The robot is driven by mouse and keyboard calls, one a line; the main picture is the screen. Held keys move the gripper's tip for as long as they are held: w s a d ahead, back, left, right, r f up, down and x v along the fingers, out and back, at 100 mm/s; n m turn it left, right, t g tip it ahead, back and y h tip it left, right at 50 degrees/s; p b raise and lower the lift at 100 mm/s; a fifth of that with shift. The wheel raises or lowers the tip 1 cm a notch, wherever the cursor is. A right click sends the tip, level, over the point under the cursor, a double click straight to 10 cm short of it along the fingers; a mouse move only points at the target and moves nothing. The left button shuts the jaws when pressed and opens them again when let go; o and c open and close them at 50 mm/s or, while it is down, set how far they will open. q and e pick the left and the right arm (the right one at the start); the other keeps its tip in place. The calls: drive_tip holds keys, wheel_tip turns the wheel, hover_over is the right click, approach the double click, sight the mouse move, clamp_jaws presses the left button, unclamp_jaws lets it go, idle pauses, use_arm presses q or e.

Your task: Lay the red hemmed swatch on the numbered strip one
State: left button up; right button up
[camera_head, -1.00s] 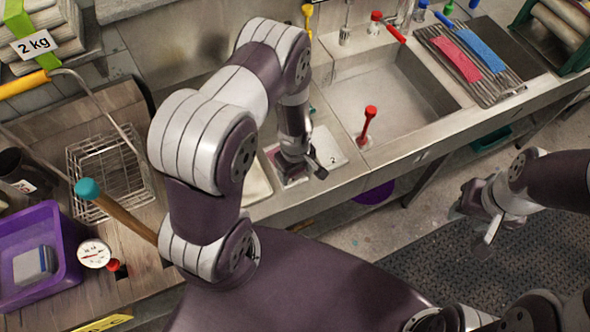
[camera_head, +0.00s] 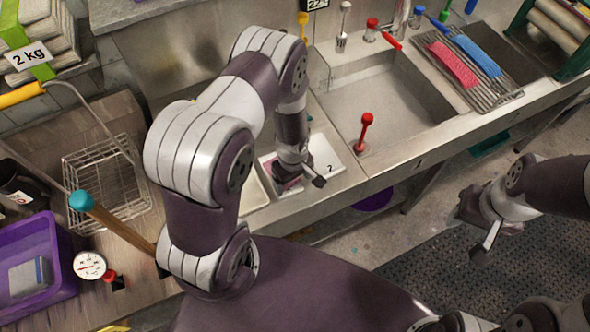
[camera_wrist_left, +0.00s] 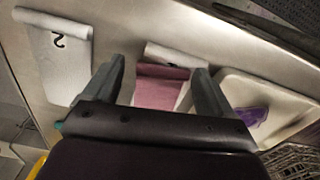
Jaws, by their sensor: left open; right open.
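A pinkish-red swatch (camera_wrist_left: 158,92) with a darker folded edge lies on a white strip (camera_wrist_left: 177,56) in the left wrist view. The strip's number is hidden. My left gripper (camera_wrist_left: 160,68) is open, its fingers on either side of the swatch, with nothing seen gripped; I cannot tell how high above it they are. In the head view my left gripper (camera_head: 308,178) is over the counter, and a bit of the swatch (camera_head: 283,178) shows beside it. A white strip marked 2 (camera_head: 324,155) lies next to it. My right gripper (camera_head: 487,236) is open and empty above the floor mat.
A pink cloth (camera_head: 453,64) and a blue cloth (camera_head: 478,55) lie on a rack right of the sink (camera_head: 385,105). A pale tray (camera_wrist_left: 285,105) holding something purple is right of the swatch in the wrist view.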

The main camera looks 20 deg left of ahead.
use_arm(q)
wheel_tip(320, 180, up, 3)
drive_tip(key=shift+a+b, duration=0.15)
drive_tip(key=shift+b, duration=0.15)
wheel_tip(320, 180, up, 10)
drive_tip(key=b, duration=0.1)
drive_tip(key=shift+w+d+f, duration=0.15)
drive_tip(key=shift+d+f, duration=0.05)
